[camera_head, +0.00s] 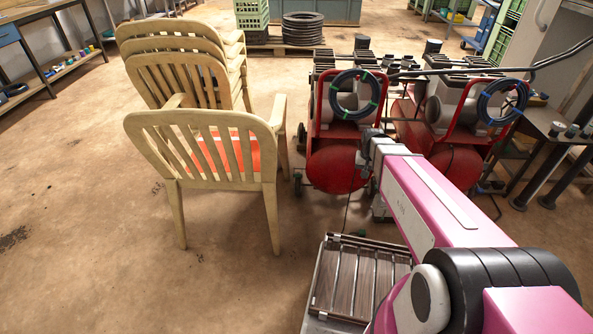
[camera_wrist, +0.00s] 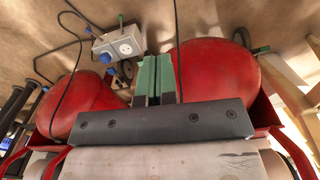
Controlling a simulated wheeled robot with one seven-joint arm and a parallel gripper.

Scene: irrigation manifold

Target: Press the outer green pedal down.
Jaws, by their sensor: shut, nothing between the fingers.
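My gripper (camera_wrist: 157,62) shows in the wrist view, its two green fingers side by side and shut with nothing between them. Ahead of the fingertips, up and to the left, a grey box (camera_wrist: 120,44) with a round white face lies near the floor. A small green-tipped piece (camera_wrist: 121,19) stands at its far edge. I cannot tell whether either is the outer green pedal. The fingers appear apart from the box. In the head view my arm hides much of this area.
Red tanks (camera_wrist: 217,70) (camera_wrist: 82,106) flank the fingers in the wrist view. In the head view, red machines (camera_head: 337,169) with coiled hoses stand ahead. A cream chair (camera_head: 205,135) is left of them. Dark cables cross the floor. The floor at left is clear.

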